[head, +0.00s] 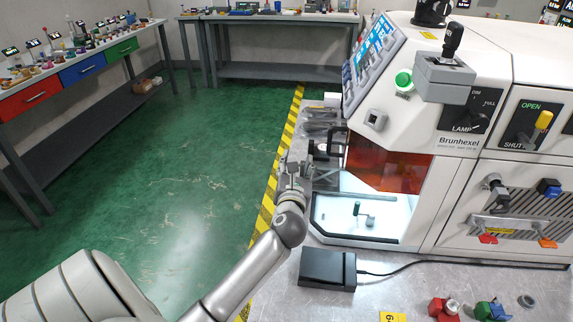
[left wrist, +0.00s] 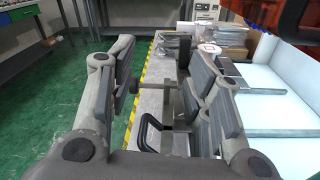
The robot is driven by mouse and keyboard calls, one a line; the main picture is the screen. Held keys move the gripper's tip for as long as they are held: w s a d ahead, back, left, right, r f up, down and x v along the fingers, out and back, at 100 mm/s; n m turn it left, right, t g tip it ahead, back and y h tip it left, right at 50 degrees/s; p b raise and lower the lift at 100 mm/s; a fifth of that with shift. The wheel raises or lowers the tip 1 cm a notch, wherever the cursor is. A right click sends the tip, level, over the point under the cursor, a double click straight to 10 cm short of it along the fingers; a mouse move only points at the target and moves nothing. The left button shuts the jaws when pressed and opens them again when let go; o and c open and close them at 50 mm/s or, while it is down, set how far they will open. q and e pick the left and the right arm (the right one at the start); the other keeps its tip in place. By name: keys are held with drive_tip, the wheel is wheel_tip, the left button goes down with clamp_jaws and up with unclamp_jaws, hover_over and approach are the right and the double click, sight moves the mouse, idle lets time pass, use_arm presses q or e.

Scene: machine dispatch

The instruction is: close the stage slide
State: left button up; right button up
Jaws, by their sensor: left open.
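The white machine (head: 410,130) stands at the right of the head view with a brightly lit white stage bay (head: 335,222) under an orange-red window (head: 390,168). My left gripper (head: 293,172) is just left of the bay, beside dark metal parts (head: 330,146) on the machine's side. In the left wrist view its fingers (left wrist: 160,95) are spread apart. A black loop handle (left wrist: 146,135) and a grey bracket (left wrist: 178,112) show between and below them. I cannot tell whether a finger touches them. My right gripper is not in view.
A black box (head: 327,267) with a cable lies on the metal table in front of the machine. Red and green small parts (head: 443,308) lie at the front right. Grey tools (head: 318,125) lie behind my gripper. Green floor beyond the yellow-black stripe is clear.

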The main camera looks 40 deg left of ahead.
use_arm(q)
drive_tip(key=s+a+f+m+t, duration=0.1)
drive_tip(key=a+m, duration=0.2)
drive_tip(key=s+a+f+m+t+b, duration=0.1)
drive_tip(key=a+m, duration=0.2)
drive_tip(key=s+a+f+m+t+h+b, duration=0.1)
drive_tip(key=s+a+m, duration=0.1)
drive_tip(key=a+m, duration=0.1)
drive_tip(key=shift+a+f+m, duration=0.3)
drive_tip(key=shift+m, duration=0.3)
drive_tip(key=c, duration=0.7)
drive_tip(key=s+a+f+m+h, duration=0.1)
drive_tip(key=f+m, duration=0.1)
drive_tip(key=m, duration=0.1)
drive_tip(key=s+a+f+m+h+b, duration=0.1)
drive_tip(key=a+f+m, duration=0.1)
drive_tip(key=m, duration=0.1)
drive_tip(key=s+a+f+m+h, duration=0.1)
drive_tip(key=a+m+h, duration=0.1)
drive_tip(key=m, duration=0.1)
drive_tip(key=shift+a+f, duration=0.15)
drive_tip(key=shift+f, duration=0.25)
clamp_jaws()
drive_tip(key=w, duration=1.1)
drive_tip(key=shift+w+d+p, duration=0.3)
drive_tip(key=shift+d+p, duration=0.05)
drive_tip(key=shift+d, duration=0.05)
